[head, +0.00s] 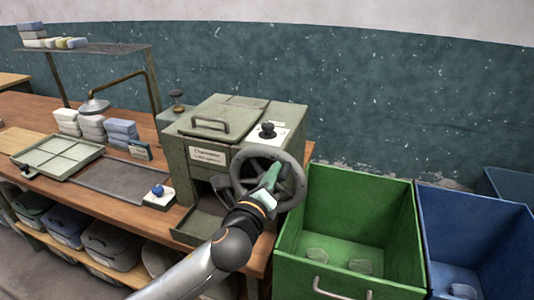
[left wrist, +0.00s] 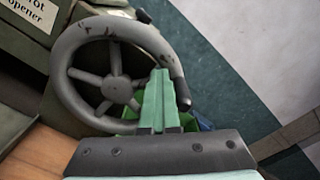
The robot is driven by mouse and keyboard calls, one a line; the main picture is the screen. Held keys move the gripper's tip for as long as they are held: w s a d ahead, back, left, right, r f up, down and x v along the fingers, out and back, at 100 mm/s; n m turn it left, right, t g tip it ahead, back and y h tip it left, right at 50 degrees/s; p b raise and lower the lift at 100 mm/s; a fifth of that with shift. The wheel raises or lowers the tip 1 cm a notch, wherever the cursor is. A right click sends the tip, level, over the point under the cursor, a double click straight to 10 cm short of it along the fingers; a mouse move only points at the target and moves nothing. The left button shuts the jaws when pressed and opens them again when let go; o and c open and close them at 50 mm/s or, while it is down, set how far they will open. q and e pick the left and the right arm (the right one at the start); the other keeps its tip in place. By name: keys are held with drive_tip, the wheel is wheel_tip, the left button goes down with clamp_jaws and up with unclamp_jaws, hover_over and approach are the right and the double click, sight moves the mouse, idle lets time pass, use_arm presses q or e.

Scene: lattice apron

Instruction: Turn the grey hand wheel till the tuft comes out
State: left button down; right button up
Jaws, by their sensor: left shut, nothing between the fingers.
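The grey hand wheel (head: 237,178) is on the front of the green-grey machine (head: 235,110). In the left wrist view the wheel (left wrist: 66,78) shows its rim, spokes and hub, with a dark handle (left wrist: 182,94) at the right of the rim. My left gripper (head: 274,170) is in front of the wheel and hides part of it. Its green fingers (left wrist: 160,78) are shut with nothing between them, close beside the handle; I cannot tell if they touch. I see no tuft; the dark opening (head: 207,196) under the machine's label is partly shadowed. My right gripper is not in view.
A green bin (head: 402,215) and a blue bin (head: 483,215) stand right of the machine, with clear pieces inside. A dark knob (head: 267,130) is on the machine's top.

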sight(284, 189)
use_arm(q)
drive_tip(key=f+b, duration=0.1)
drive_tip(key=d+f, duration=0.1)
drive_tip(key=shift+s+f+b, duration=0.15)
drive_tip(key=shift+f+b, duration=0.25)
drive_tip(key=shift+d+f, duration=0.2)
drive_tip(key=shift+f, duration=0.1)
drive_tip(key=shift+f+b, duration=1.3)
drive_tip(key=shift+f, duration=0.6)
drive_tip(key=shift+r, duration=0.1)
drive_tip(key=c, duration=0.7)
unclamp_jaws()
